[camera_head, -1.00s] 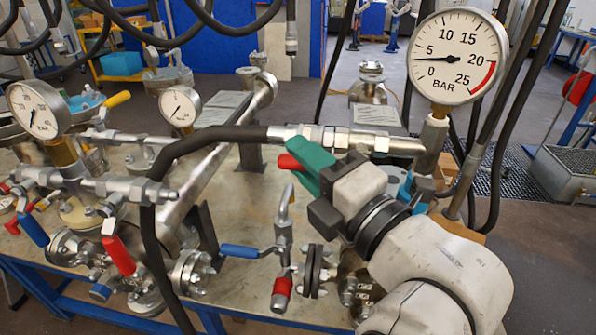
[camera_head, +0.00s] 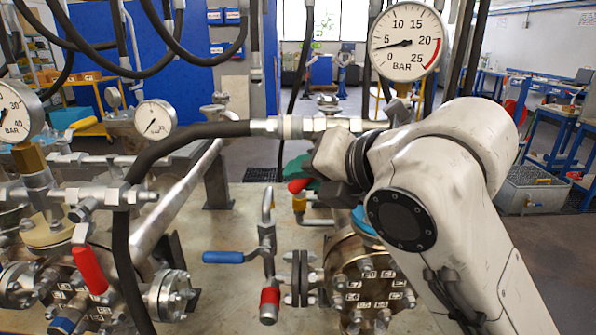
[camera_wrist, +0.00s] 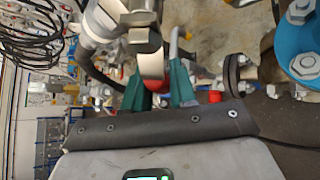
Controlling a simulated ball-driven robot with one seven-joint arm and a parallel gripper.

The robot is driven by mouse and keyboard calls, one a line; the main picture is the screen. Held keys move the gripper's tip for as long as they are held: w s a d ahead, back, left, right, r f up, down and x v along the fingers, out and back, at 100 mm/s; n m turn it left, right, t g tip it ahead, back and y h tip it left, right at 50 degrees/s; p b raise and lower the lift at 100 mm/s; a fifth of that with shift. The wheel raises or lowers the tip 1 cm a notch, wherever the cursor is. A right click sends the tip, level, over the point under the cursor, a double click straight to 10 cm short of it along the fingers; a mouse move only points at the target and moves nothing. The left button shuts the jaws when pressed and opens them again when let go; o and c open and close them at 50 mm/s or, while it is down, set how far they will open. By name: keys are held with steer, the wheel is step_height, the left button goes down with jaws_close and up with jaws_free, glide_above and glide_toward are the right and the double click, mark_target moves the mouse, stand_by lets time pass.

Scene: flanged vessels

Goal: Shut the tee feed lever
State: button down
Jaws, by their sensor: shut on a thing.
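My gripper (camera_head: 303,167) has green fingers and is at the middle of the head view, just below the steel hose fitting and mostly hidden by my wrist. In the wrist view the two green fingers of my gripper (camera_wrist: 161,88) are shut on the red handle (camera_wrist: 132,84), beside a shiny steel fitting (camera_wrist: 145,45). The handle looks like the tee feed lever, but no label shows.
A steel fitting (camera_head: 290,127) on a black hose (camera_head: 185,137) runs just above my gripper. A large gauge (camera_head: 408,42) stands behind it. A blue lever (camera_head: 224,257), a red lever (camera_head: 89,270) and a bolted flanged vessel (camera_head: 370,275) crowd the bench.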

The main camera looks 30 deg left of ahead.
steer(key=shift+w+d+f+n+t+h+p, duration=0.3)
steer(key=shift+w+d+n+t+h+p, duration=0.25)
steer(key=shift+h, duration=0.5)
steer(key=shift+w+d+f+n+t+h+p, duration=0.25)
steer(key=shift+d+n+h+p, duration=0.15)
steer(key=shift+d+n+h, duration=0.45)
steer(key=shift+w+d+f+n+t+h+p, duration=0.3)
steer(key=shift+w+d+n+t+h+p, duration=0.15)
steer(key=shift+h, duration=0.75)
steer(key=shift+d, duration=0.1)
steer(key=c, duration=1)
jaws_free()
steer(key=shift+s, duration=0.1)
steer(key=v, duration=1)
steer(key=shift+s+d+r, duration=0.1)
steer(key=shift+d+r, duration=0.1)
steer(key=shift+r, duration=0.05)
